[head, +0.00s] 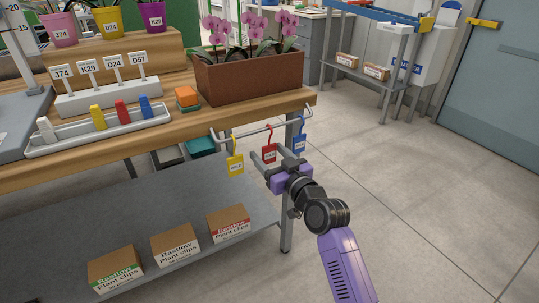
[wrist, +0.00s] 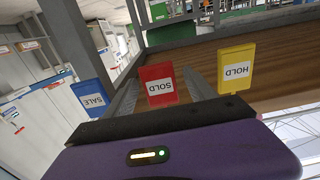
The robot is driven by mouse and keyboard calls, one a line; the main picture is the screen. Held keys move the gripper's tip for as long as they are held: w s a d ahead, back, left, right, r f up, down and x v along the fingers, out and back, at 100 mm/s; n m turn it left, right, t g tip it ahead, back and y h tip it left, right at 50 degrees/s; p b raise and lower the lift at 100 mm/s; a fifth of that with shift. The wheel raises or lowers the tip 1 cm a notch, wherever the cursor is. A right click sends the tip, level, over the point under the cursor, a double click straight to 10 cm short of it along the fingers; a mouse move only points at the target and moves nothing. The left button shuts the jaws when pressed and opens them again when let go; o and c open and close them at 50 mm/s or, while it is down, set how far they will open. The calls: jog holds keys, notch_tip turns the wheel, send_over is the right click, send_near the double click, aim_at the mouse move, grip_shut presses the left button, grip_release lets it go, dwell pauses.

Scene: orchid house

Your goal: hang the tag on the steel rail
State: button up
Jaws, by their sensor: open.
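The steel rail (head: 224,139) runs along the front right edge of the wooden bench. A red tag marked SOLD (head: 268,153) hangs by its red hook near the middle of the rail. A yellow HOLD tag (head: 235,166) hangs to its left and a blue SALE tag (head: 299,144) to its right. My gripper (head: 274,158) is open at the red tag. In the wrist view, the red tag (wrist: 158,86) shows between the two grey fingers, with the yellow tag (wrist: 236,70) and blue tag (wrist: 91,97) outside them. Whether a finger touches the red tag cannot be told.
A brown planter of pink orchids (head: 250,78) stands on the bench above the rail. A tray of coloured pegs (head: 98,127) is further left. Boxes of plant clips (head: 176,245) sit on the lower shelf (head: 60,235). The floor (head: 420,200) to the right is clear.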

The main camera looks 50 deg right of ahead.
jog(key=shift+s, duration=0.15)
jog(key=p+v, duration=0.1)
jog(key=v, duration=0.6)
jog(key=shift+s, duration=0.25)
jog(key=shift+a, duration=0.15)
jog(key=s+a+f+n+g+y, duration=0.1)
jog(key=s+a+f+y, duration=0.1)
jog(key=s+a, duration=0.75)
jog(key=s+a+f+n+g+y, duration=0.1)
jog(key=s+a, duration=0.5)
jog(key=s, duration=0.6)
jog(key=s+a+f+n+g+y, duration=0.1)
jog(key=s+a+f+y, duration=0.1)
jog(key=s+a, duration=0.7)
notch_tip(320, 180, up, 26)
jog(key=s+d+p, duration=0.1)
jog(key=s+p, duration=0.1)
jog(key=p, duration=2.4)
jog(key=shift+d+p, duration=0.35)
jog(key=shift+p, duration=0.05)
